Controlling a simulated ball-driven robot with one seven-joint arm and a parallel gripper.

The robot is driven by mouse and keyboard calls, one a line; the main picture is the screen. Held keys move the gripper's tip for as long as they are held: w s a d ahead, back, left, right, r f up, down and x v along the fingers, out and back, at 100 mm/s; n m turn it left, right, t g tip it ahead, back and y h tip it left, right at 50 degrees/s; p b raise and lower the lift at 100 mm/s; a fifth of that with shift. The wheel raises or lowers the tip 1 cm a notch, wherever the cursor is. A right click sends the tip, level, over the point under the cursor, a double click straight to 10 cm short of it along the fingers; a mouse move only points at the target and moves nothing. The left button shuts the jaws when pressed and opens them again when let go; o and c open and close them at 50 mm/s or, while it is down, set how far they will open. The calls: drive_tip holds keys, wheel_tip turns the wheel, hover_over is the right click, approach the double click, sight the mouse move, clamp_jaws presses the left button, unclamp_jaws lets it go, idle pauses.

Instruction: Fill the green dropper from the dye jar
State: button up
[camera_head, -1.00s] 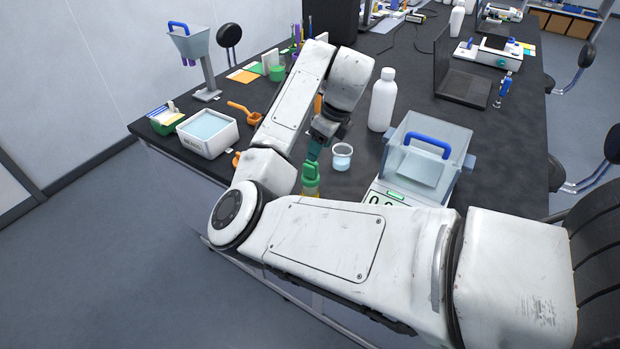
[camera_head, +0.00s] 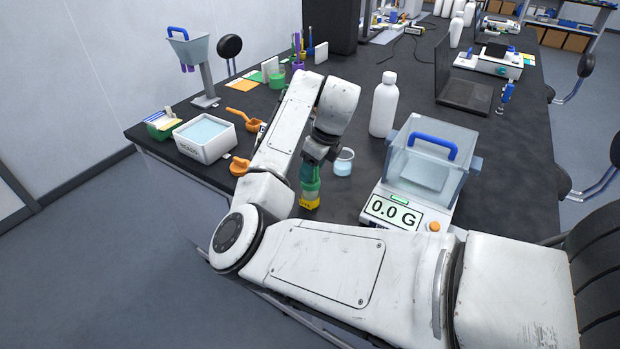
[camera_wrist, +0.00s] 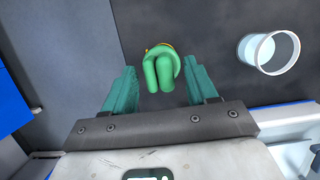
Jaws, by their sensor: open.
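The green dropper (camera_head: 310,190) stands upright in a yellow holder (camera_head: 310,203) near the table's front edge. In the wrist view I look down on its green top (camera_wrist: 162,70). My gripper (camera_head: 312,172) is right over and around the dropper's top. Its teal fingers are open in the wrist view (camera_wrist: 160,84), one on each side of the green top, with gaps between. A small clear jar (camera_head: 343,162) with pale blue liquid, which looks like the dye jar, stands just right of the gripper; it also shows at the upper right of the wrist view (camera_wrist: 269,52).
A scale (camera_head: 405,212) reading 0.0 G, with a clear blue-handled box on top, stands to the right. A white bottle (camera_head: 383,108) is behind the jar.

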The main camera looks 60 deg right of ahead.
drive_tip(key=c, duration=0.5)
drive_tip(key=shift+r+p, duration=0.15)
drive_tip(key=shift+p, duration=0.2)
drive_tip(key=shift+o, duration=0.2)
